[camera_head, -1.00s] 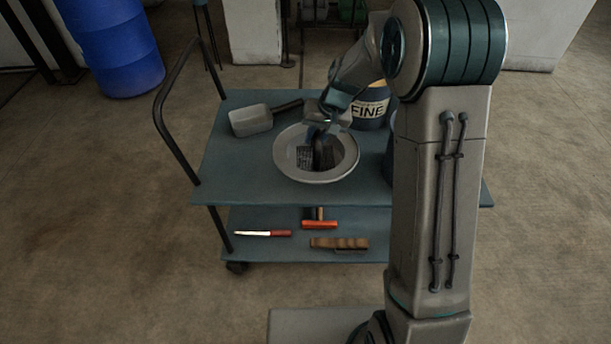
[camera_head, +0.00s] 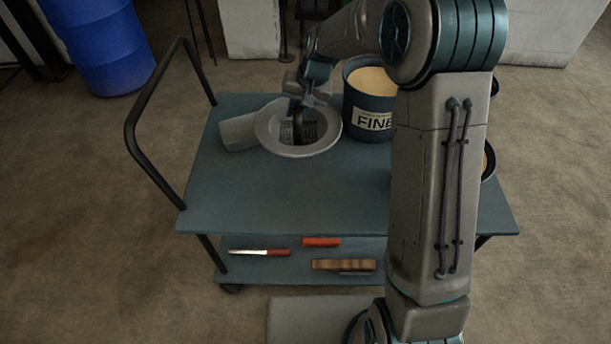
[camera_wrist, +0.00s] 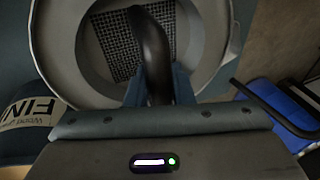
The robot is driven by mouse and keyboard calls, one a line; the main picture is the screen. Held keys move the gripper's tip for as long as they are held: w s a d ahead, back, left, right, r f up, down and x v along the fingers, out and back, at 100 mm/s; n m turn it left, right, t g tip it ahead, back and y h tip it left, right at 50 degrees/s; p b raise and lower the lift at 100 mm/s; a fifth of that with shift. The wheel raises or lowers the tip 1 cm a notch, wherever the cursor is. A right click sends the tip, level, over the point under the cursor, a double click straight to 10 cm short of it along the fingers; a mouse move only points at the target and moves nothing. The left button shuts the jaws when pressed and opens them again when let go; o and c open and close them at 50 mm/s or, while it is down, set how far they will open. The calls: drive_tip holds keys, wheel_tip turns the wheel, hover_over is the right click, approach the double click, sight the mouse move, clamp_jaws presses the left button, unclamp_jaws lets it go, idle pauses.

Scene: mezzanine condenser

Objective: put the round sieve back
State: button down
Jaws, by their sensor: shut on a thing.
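The round sieve (camera_head: 328,137) is a wide grey ring with dark mesh in its middle. It is over the back left of the cart top, and its rim hides part of the grey scoop. I cannot tell how far it is above the surface. My gripper (camera_head: 297,104) is above its centre, shut on the black arched handle. In the wrist view the handle (camera_wrist: 152,50) passes between the fingers of my gripper (camera_wrist: 160,88). The mesh (camera_wrist: 115,45) and the pale rim (camera_wrist: 62,60) show behind it.
A dark bin labelled FINE (camera_head: 370,105), with tan contents, stands right of the sieve. The scoop (camera_head: 238,132) is at the left. Other bins (camera_head: 488,162) are partly hidden by my arm. The cart top's front left (camera_head: 260,195) is clear. Tools lie on the lower shelf (camera_head: 290,270).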

drive_tip(key=shift+s+d+f+b, duration=0.3)
drive_tip(key=shift+s+f+b, duration=0.05)
drive_tip(key=shift+s+f, duration=1.5)
drive_tip(key=shift+s+d+f+b, duration=0.3)
drive_tip(key=shift+s+f+b, duration=0.1)
drive_tip(key=shift+s+f, duration=1.45)
drive_tip(key=shift+s+d+f+b, duration=0.35)
drive_tip(key=shift+s+f, duration=1.3)
drive_tip(key=shift+s, duration=0.4)
drive_tip(key=shift+f, duration=0.1)
drive_tip(key=c, duration=1.3)
unclamp_jaws()
drive_tip(key=shift+o, duration=0.2)
